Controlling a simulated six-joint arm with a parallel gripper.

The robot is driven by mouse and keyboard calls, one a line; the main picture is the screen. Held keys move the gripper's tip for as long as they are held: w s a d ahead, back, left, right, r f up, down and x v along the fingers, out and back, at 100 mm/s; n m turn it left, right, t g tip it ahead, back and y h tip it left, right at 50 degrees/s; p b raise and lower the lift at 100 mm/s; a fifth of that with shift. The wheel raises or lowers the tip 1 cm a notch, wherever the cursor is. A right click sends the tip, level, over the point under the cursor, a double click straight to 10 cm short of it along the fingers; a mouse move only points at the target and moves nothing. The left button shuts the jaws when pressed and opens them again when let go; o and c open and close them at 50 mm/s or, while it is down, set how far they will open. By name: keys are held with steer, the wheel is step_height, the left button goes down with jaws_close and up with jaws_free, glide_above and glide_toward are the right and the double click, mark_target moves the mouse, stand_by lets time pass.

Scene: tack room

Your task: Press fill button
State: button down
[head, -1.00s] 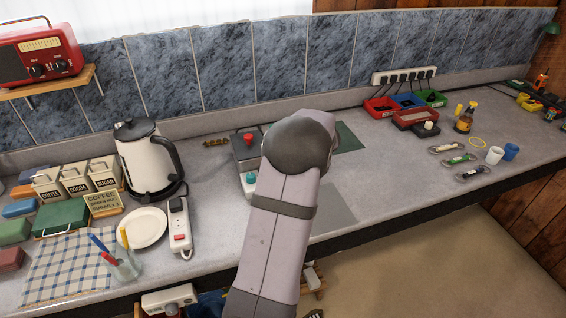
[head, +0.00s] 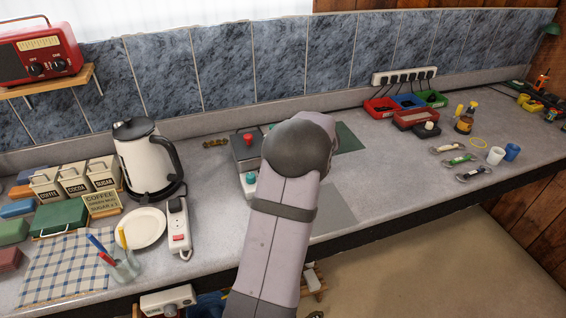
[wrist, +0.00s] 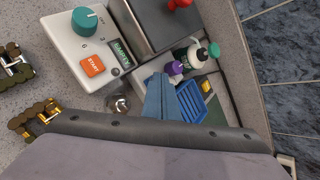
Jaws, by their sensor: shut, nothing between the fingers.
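A machine with a white front panel (wrist: 78,50) shows in the wrist view. Its panel bears a teal knob (wrist: 86,20), an orange button (wrist: 92,66) that seems to read START, and a small display (wrist: 121,53) that seems to read EMPTY. I cannot make out a button labelled fill. A red knob (wrist: 178,3) sits on the grey metal top. My gripper (wrist: 157,80) is shut and empty, its blue-grey fingers just beside the panel's lower right edge. In the head view my arm hides the gripper and part of the machine (head: 246,152).
Near the fingers are a blue slotted tray (wrist: 193,101), a purple-capped bottle (wrist: 175,68) and a white bottle (wrist: 197,57). Chains (wrist: 35,117) lie at the left. In the head view a kettle (head: 146,160) and power strip (head: 178,225) stand left of my arm.

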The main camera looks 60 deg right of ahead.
stand_by(0.3)
steer(key=shift+r+p, duration=0.55)
steer(key=shift+r, duration=0.05)
step_height(320, 180, up, 6)
steer(key=p, duration=0.4)
steer(key=shift+p, duration=0.4)
stand_by(0.6)
